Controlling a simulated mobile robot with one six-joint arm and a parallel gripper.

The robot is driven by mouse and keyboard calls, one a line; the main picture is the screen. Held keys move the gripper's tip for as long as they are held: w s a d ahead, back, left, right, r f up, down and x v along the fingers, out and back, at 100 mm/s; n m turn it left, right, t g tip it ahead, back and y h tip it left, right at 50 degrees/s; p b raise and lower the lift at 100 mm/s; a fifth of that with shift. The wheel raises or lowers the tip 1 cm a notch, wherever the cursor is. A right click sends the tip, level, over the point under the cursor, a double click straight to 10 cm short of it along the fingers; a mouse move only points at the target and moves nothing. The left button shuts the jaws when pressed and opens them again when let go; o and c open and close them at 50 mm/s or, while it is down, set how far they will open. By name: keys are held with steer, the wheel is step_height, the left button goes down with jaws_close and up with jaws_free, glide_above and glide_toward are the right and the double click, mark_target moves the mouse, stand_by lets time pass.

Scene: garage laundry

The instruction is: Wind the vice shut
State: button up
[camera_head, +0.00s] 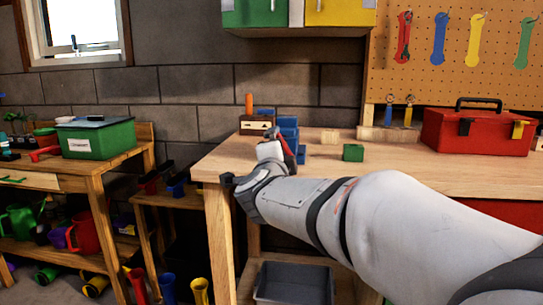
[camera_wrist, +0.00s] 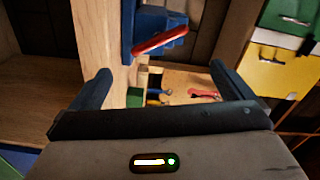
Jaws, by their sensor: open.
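The blue vice (camera_head: 289,127) stands at the left end of the wooden workbench, partly hidden behind my arm. Its red handle (camera_head: 287,146) shows just beyond the end of my arm. In the wrist view, the blue vice (camera_wrist: 150,20) is at the top, and its red handle (camera_wrist: 160,41) slants up to the right. My gripper (camera_wrist: 160,70) is open, its two dark fingers wide apart with nothing between them. The handle lies ahead of the fingertips, apart from them. I cannot tell how far apart the vice jaws are.
The workbench (camera_head: 400,183) also bears a green block (camera_head: 353,152), wooden blocks, and a red toolbox (camera_head: 478,130) at the right. A small box with an orange upright piece (camera_head: 249,103) stands behind the vice. A lower table with a green bin (camera_head: 95,138) is at the left.

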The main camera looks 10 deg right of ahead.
stand_by(0.3)
steer(key=p+v, duration=0.2)
steer(key=v, duration=0.5)
steer(key=shift+s+a, duration=0.15)
steer(key=shift+s, duration=0.2)
steer(key=shift+c, duration=0.2)
